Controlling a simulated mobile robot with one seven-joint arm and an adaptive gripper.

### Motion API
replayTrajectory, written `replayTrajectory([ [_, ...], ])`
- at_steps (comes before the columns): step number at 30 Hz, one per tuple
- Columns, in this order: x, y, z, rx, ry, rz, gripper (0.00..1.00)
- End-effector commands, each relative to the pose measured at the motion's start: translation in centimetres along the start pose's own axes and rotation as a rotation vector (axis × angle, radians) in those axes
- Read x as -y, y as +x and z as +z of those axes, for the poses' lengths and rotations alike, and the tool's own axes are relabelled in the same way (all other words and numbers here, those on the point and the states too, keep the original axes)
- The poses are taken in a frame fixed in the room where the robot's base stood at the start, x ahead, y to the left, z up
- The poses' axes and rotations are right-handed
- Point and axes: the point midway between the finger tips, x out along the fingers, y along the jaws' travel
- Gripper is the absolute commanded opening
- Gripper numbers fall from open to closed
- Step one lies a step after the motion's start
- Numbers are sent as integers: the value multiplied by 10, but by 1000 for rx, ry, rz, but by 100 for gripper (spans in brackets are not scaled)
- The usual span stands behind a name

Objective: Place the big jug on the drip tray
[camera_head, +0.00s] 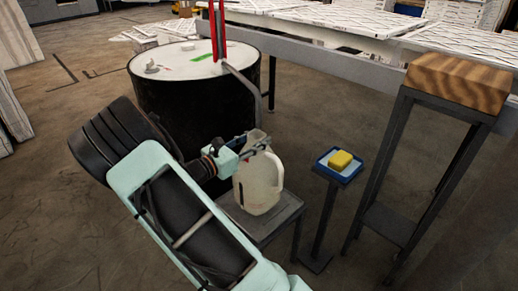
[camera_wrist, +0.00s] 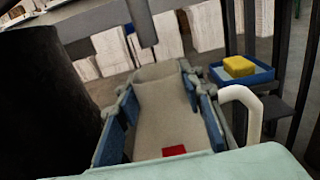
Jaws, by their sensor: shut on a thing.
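The big jug (camera_head: 258,190) is cream-white with a side handle and stands upright. My gripper (camera_head: 256,146) is shut on its upper part from the left. In the wrist view, the blue-padded fingers (camera_wrist: 160,115) lie on both sides of the jug body (camera_wrist: 158,95), and its handle (camera_wrist: 244,105) curves out at right. The jug is over a low grey stand with a flat top (camera_head: 284,216), which looks like the drip tray. I cannot tell whether the jug's base touches it. The drum's grey spout pipe (camera_head: 243,83) comes down close to the jug's mouth.
A black drum (camera_head: 200,105) with a pale lid and red pump handle (camera_head: 218,30) stands behind the jug. To the right are a blue tray (camera_head: 325,163) with a yellow sponge (camera_head: 340,160) and a tall stand with a wooden block (camera_head: 458,82).

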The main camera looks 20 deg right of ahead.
Motion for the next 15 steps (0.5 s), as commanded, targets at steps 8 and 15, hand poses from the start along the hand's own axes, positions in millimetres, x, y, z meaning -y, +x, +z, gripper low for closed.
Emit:
replayTrajectory([
  [8,1,10,-24,3,0,-2,0],
  [15,1,10,-34,4,2,-2,0],
])
